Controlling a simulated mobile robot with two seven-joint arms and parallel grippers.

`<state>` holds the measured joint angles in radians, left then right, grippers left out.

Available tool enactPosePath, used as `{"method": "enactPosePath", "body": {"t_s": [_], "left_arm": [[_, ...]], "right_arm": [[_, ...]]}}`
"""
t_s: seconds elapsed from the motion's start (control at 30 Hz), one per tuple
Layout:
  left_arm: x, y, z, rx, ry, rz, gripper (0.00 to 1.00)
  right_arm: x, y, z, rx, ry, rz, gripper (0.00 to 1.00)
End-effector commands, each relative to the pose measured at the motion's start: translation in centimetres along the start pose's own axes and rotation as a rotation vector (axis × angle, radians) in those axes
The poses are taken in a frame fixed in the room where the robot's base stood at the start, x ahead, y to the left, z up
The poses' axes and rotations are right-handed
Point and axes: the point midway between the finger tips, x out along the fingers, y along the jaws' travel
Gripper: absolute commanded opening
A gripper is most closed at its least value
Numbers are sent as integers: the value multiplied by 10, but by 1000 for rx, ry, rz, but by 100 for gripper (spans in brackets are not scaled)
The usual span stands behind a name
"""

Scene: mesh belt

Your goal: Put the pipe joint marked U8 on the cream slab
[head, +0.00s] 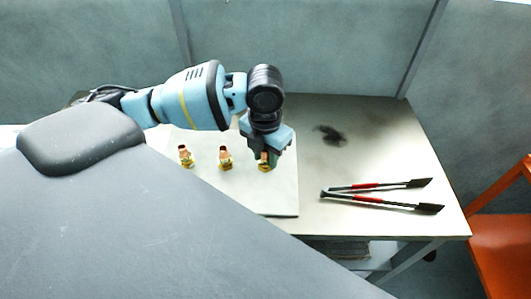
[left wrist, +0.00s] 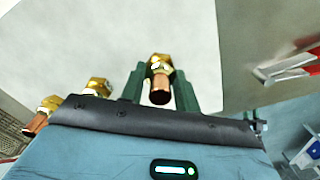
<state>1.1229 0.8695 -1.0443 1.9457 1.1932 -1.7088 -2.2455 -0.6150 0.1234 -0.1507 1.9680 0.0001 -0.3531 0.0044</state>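Three brass pipe joints with copper ends stand in a row in the head view: the left one (head: 185,156), the middle one (head: 225,158) and the right-hand one (head: 265,164). They are on the pale cream slab (head: 284,202). My left gripper (head: 264,153) points down at the right-hand joint. In the left wrist view, its dark green fingers (left wrist: 160,86) flank that joint (left wrist: 159,65) closely, with no clear gap. Whether the joint is lifted cannot be told. The other two joints (left wrist: 97,87) (left wrist: 47,106) stand to the left. White marks show, but I cannot read them.
An orange piece of furniture (head: 502,235) stands at the right. The table's back right is clear.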

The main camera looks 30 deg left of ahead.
Motion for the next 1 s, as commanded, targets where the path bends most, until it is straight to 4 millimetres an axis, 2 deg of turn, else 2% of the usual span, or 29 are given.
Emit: {"method": "enactPosePath", "body": {"t_s": [0.03,0.13,0.4,0.53,0.67,1.0], "left_arm": [[0,0,0,0,1,0,39],[0,0,0,0,1,0,50],[-1,0,0,0,0,0,50],[-9,0,1,0,-2,0,50],[-29,0,1,0,-4,0,50],[-96,0,1,1,-3,-1,50]], "right_arm": [[0,0,0,-1,0,0,28],[0,0,0,-1,0,0,28],[0,0,0,-1,0,0,28],[0,1,-1,-1,2,1,28],[0,1,-4,-1,8,2,28],[-1,1,-11,-1,21,4,28]]}}
